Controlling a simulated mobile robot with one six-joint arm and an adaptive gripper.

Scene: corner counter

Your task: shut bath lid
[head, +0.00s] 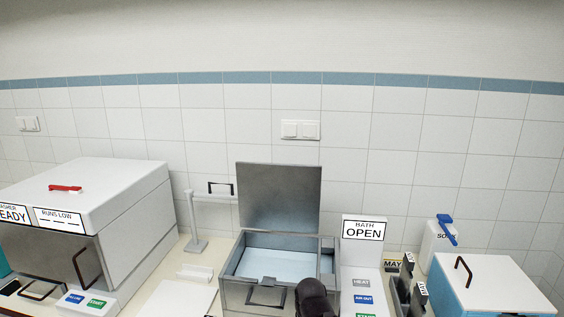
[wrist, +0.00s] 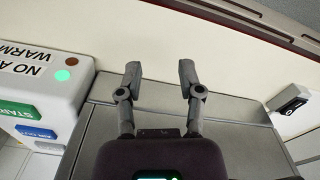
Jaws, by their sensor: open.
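The bath (head: 238,294) is a grey metal box on the counter, with pale blue inside.
A button panel (wrist: 40,95) is close on the left in the wrist view. A large white machine (head: 90,200) stands left in the head view, with a small stand (head: 193,225) beside the lid. A blue-fronted box (head: 485,290) and a bottle (head: 436,240) stand right.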

